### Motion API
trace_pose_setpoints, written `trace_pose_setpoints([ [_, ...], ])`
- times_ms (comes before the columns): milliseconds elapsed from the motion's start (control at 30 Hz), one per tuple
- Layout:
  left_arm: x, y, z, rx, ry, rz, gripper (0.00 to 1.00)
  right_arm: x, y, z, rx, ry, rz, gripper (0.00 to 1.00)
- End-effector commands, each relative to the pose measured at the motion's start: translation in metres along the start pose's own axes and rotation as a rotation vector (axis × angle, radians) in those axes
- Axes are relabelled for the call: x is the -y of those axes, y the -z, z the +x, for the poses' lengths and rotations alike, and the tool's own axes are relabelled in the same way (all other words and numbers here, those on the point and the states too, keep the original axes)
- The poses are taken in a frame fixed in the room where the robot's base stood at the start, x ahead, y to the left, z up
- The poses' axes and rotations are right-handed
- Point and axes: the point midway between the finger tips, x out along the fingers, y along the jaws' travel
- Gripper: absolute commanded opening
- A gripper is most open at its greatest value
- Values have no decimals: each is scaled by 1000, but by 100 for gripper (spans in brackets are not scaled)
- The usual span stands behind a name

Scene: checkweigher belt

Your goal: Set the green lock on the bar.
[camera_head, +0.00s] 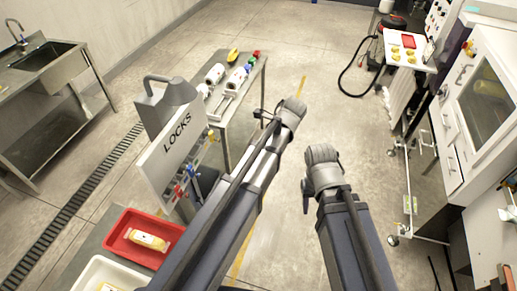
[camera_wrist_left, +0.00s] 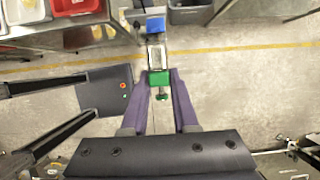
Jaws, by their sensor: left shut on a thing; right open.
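The green lock (camera_wrist_left: 158,78) is between the two purple fingers of my left gripper (camera_wrist_left: 160,82) in the left wrist view. The fingers are shut on it. A grey metal piece (camera_wrist_left: 157,55) and a blue part (camera_wrist_left: 155,25) line up beyond it; I cannot tell whether they touch it. In the head view my left gripper and the green lock are hidden or too small to make out. My right gripper (camera_head: 306,195) hangs below its wrist over open floor, open, with nothing seen in it. I cannot clearly pick out the bar in either view.
A white LOCKS board (camera_head: 177,140) with small coloured locks (camera_head: 181,190) stands left of my left arm. A red tray (camera_head: 118,240) with a yellow item is at the lower left. A steel table (camera_head: 228,112) holds cylinders and coloured pieces. Floor lies clear in the middle.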

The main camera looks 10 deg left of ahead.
Motion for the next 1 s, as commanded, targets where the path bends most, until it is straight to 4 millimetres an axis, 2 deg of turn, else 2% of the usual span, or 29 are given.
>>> trace_pose_setpoints([
  [1000, 0, 71, -30, 1, 0, 2, 0, 0, 0, 0, 0, 0, 0, 50],
])
